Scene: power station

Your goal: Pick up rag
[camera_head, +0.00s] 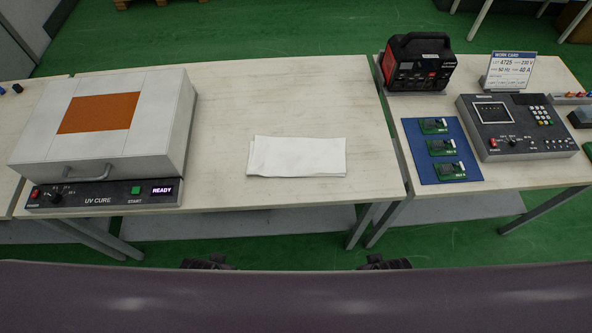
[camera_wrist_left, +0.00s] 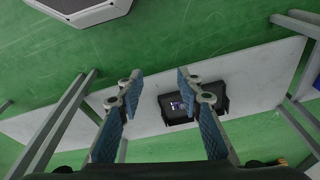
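The rag (camera_head: 297,157) is a white folded cloth lying flat near the front right of the middle table (camera_head: 230,115). My left gripper (camera_head: 207,263) shows only as a dark tip in front of that table, in the head view. In the left wrist view my left gripper (camera_wrist_left: 157,80) is open, with two blue-padded fingers apart and nothing between them. The rag does not show in that view. My right gripper (camera_head: 385,262) is a small dark shape in front of the table, mostly hidden, apart from the rag.
A white UV cure box (camera_head: 105,120) stands left of the rag. On the right table are a black-red power unit (camera_head: 416,63), a blue mat (camera_head: 424,174) with circuit boards, a work card (camera_head: 509,70) and a control panel (camera_head: 515,126). The wood around the rag is clear.

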